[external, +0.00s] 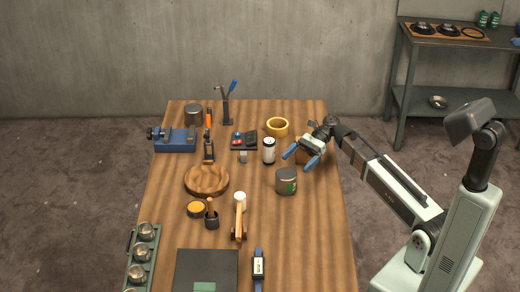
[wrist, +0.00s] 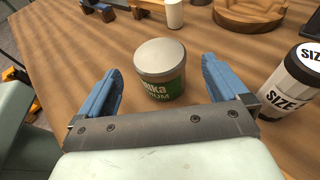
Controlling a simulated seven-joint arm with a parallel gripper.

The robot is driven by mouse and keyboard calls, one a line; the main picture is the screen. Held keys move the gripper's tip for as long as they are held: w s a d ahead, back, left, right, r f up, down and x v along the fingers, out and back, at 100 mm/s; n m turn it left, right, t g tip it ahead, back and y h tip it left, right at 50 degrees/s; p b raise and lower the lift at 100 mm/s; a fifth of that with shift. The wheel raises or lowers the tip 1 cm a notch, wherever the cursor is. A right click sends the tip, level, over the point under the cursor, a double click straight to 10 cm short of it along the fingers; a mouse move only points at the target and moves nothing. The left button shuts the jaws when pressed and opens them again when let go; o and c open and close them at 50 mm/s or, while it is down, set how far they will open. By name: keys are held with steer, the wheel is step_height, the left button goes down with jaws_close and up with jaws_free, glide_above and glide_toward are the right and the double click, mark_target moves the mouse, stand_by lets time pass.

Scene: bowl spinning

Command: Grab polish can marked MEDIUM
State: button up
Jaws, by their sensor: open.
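The polish can (external: 287,181) is a grey cylinder with a green label, upright on the wooden table right of centre. In the wrist view the can (wrist: 160,66) shows a green label whose visible letters end in "IUM"; the rest is turned out of sight. My gripper (external: 301,157) is open and empty, beyond the can and slightly to its right in the external view. In the wrist view the two blue fingers of my gripper (wrist: 160,80) stand apart, with the can ahead and between them in the picture, no contact visible.
A white jar (wrist: 292,85) marked "SIZE" stands close to the right finger; it is also in the external view (external: 269,150). A yellow tape roll (external: 277,127), a round wooden board (external: 207,180) and a mallet (external: 239,215) lie around. The table right of the can is bare.

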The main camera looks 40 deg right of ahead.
mark_target(287, 173)
steer(key=shift+x, duration=3.65)
steer(key=shift+s+f, duration=0.15)
steer(key=c, duration=1)
